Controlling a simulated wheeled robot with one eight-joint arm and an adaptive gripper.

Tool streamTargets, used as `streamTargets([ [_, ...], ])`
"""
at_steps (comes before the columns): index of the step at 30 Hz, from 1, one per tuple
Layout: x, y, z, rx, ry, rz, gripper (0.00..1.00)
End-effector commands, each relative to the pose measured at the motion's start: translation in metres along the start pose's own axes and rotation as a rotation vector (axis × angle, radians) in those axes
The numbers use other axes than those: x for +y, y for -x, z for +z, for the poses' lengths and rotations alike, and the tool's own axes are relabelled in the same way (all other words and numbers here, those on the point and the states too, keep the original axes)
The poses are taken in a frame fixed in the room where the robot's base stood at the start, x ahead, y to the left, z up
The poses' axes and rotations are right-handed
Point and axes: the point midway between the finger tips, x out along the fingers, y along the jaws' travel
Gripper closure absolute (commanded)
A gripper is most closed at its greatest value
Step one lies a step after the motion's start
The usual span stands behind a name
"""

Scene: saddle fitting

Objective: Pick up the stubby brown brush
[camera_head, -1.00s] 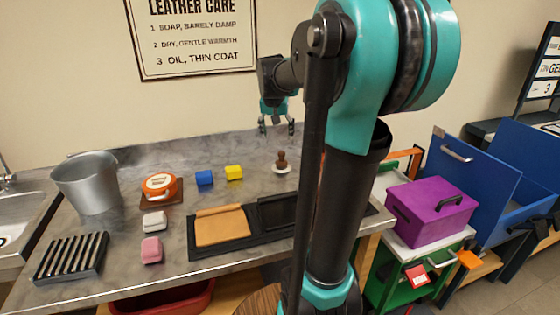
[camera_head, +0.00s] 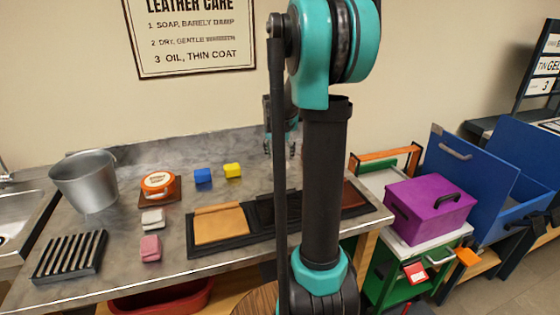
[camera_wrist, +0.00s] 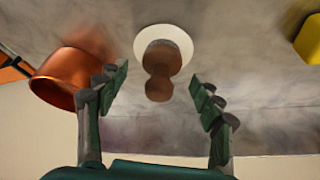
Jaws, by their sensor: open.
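The stubby brown brush (camera_wrist: 160,68) stands on a round white dish (camera_wrist: 182,38) in the wrist view. Its knobbed end points toward my gripper (camera_wrist: 160,95), which is open and empty with its fingers to either side of that end. I cannot tell how much height lies between them. In the head view my gripper (camera_head: 281,150) hangs above the back of the counter, partly behind my arm. The brush is hidden in the head view.
A copper pot (camera_wrist: 75,75) is close to the left finger in the wrist view. A yellow block (camera_head: 232,170) and a blue block (camera_head: 203,176) stand on the counter, left of my gripper. A black tray with tan leather (camera_head: 219,225) lies in front.

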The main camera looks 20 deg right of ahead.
Motion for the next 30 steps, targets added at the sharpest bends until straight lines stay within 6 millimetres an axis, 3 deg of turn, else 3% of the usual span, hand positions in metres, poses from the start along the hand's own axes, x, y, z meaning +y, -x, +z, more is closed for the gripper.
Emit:
streamTargets([
  [4,0.0,-0.0122,0.0002,0.0,0.0,0.0,0.33],
  [12,-0.0001,-0.0136,0.0005,0.0,0.0,0.0,0.35],
  [25,-0.0001,-0.0133,0.0005,0.0,0.0,0.0,0.87],
  [30,-0.0001,-0.0133,0.0005,0.0,0.0,0.0,0.87],
])
